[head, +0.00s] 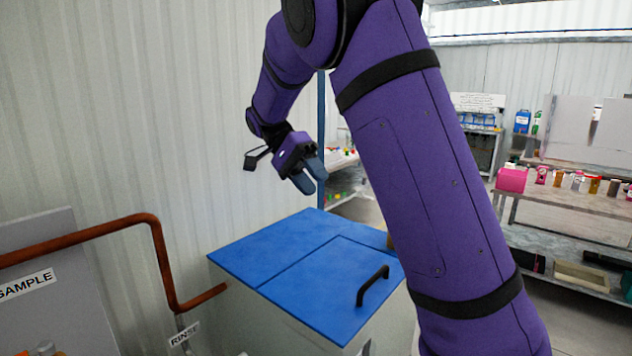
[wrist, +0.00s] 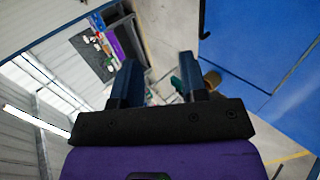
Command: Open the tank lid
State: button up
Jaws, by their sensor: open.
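The tank has a blue top with a blue lid (head: 325,285) set in its front right part, and the lid lies flat and closed. A black bar handle (head: 373,285) stands on the lid near its right edge. My gripper (head: 309,183) is above the back of the tank, clear of the lid and handle, with its two fingers apart and nothing between them. In the wrist view my gripper (wrist: 158,82) also shows open and empty. The blue tank top (wrist: 255,45) is at the right there, with part of a black handle at its upper left edge.
A copper pipe (head: 160,255) runs along the left wall beside the tank. A sample panel (head: 50,280) stands at the left. A bench (head: 570,197) with a pink box (head: 511,180) and several small containers stands at the right.

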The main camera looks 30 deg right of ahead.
jog(key=shift+s+a+r, duration=0.15)
jog(key=shift+s, duration=1)
